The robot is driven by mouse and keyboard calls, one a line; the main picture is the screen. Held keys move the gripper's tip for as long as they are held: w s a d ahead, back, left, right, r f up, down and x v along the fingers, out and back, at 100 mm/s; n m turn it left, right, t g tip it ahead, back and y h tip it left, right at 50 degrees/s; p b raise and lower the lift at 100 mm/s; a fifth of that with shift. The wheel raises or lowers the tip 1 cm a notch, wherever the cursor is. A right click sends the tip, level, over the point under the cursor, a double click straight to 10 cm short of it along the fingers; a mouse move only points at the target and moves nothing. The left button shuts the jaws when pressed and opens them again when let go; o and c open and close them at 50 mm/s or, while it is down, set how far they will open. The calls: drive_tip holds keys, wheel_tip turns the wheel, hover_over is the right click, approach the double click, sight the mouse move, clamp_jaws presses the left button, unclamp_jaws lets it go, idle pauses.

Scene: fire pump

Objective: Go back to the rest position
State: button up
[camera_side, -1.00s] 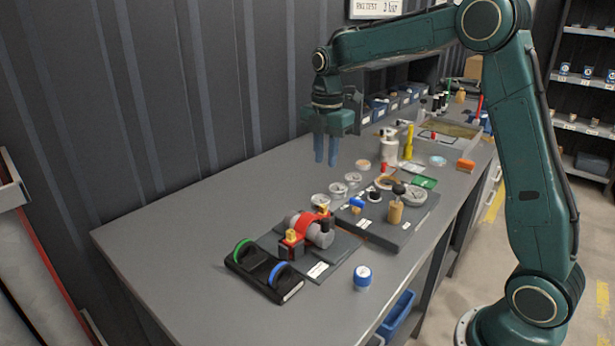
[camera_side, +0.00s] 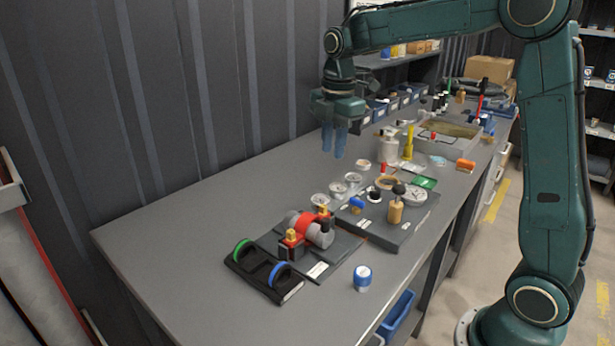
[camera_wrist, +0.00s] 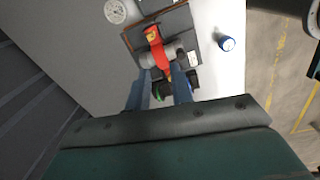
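My gripper (camera_side: 334,142) hangs above the far side of the workbench (camera_side: 190,215), its two blue fingers pointing down with a narrow gap between them and nothing visible in it. It also shows in the wrist view (camera_wrist: 160,85), where the fingers stand apart. The red and grey pump (camera_side: 311,229) sits on a dark plate in the front middle of the bench, well clear of the fingers. It shows below the wrist camera too (camera_wrist: 158,50).
A black holder with a green ring (camera_side: 242,248) and a blue ring (camera_side: 280,272) lies in front of the pump. A blue and white can (camera_side: 362,278) stands to its right. A white bottle (camera_side: 389,150) and a yellow bottle (camera_side: 408,143) stand behind. The bench's left part is clear.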

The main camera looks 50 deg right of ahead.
drive_tip(key=s+a+m+t, duration=0.2)
drive_tip(key=s+m, duration=0.6)
drive_tip(key=s, duration=0.4)
drive_tip(key=s+a+m+t, duration=0.2)
drive_tip(key=s+a+m, duration=0.3)
drive_tip(key=s+m, duration=0.3)
drive_tip(key=s, duration=0.4)
drive_tip(key=shift+s+a+r+t, duration=0.2)
drive_tip(key=shift+s+r+t, duration=0.05)
drive_tip(key=shift+s+t, duration=0.15)
